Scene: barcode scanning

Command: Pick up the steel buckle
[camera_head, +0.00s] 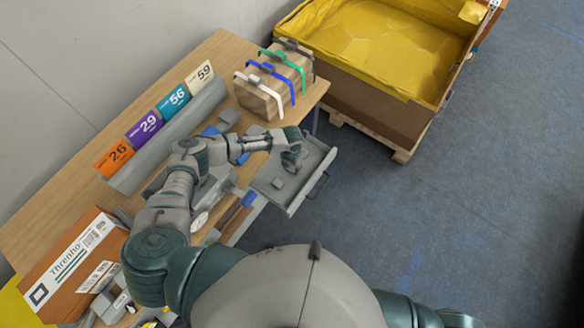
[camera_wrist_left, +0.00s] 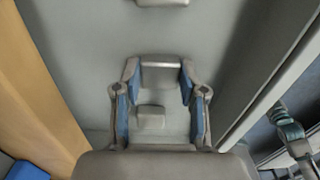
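Small grey pieces lie in the open grey drawer (camera_head: 301,193), and I cannot tell for sure which is the steel buckle. One grey piece (camera_head: 278,183) shows on the drawer floor in the head view. In the left wrist view a small grey block (camera_wrist_left: 152,117) shows between my fingers, a paler grey bar (camera_wrist_left: 160,75) spans the gap at the fingertips, and another piece (camera_wrist_left: 162,3) is cut by the top edge. My left gripper (camera_head: 294,158) is over the drawer, its blue-padded fingers apart. Contact with the bar is unclear. My right gripper is out of view.
A wooden table (camera_head: 60,205) bears numbered cards (camera_head: 145,124), a carton (camera_head: 73,260) and a strapped box (camera_head: 270,88). A yellow-lined crate (camera_head: 365,105) stands on a pallet at the back right. The drawer walls stand close around my left gripper. The floor (camera_head: 450,210) is clear.

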